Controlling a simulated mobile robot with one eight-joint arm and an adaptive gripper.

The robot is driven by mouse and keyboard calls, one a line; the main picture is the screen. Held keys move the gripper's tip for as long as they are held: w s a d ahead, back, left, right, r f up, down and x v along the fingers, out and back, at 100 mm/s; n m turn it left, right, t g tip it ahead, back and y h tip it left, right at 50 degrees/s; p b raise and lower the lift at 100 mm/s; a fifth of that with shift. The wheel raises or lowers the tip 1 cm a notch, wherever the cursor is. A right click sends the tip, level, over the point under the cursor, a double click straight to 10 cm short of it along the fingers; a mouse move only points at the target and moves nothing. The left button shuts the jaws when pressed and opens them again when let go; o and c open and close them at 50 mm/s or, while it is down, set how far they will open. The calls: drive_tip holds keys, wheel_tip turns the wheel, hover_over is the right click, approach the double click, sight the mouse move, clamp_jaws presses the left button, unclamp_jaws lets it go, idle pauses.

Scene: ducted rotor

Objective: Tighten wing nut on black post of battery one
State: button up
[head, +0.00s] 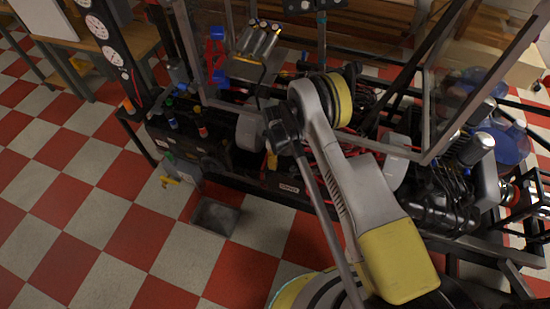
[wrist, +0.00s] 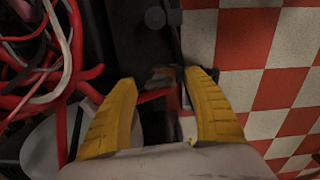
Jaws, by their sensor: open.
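In the wrist view the two yellow fingers of my gripper (wrist: 163,84) stand well apart. Between their tips is a small greyish fitting (wrist: 160,75) beside a red cable; it may be the wing nut on its post, but it is too dark to be sure. The fingers do not visibly touch it. A dark surface (wrist: 132,40), probably the battery top or its frame, runs up the picture behind it. In the head view a yellow part of my gripper (head: 271,161) shows low over the black battery tray (head: 289,187); the wing nut cannot be made out there.
Red and white cables (wrist: 55,50) loop close to my left finger in the wrist view. Dark frame bars and a tilted clear panel (head: 480,70) stand to the right in the head view. A grey bin (head: 215,216) sits on the open checkered floor (head: 90,200) in front.

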drive_tip(key=c, duration=1.2)
drive_tip(key=shift+m, duration=0.3)
drive_tip(key=m, duration=0.4)
drive_tip(key=shift+m, duration=0.3)
drive_tip(key=m, duration=1.4)
drive_tip(key=shift+w, duration=0.1)
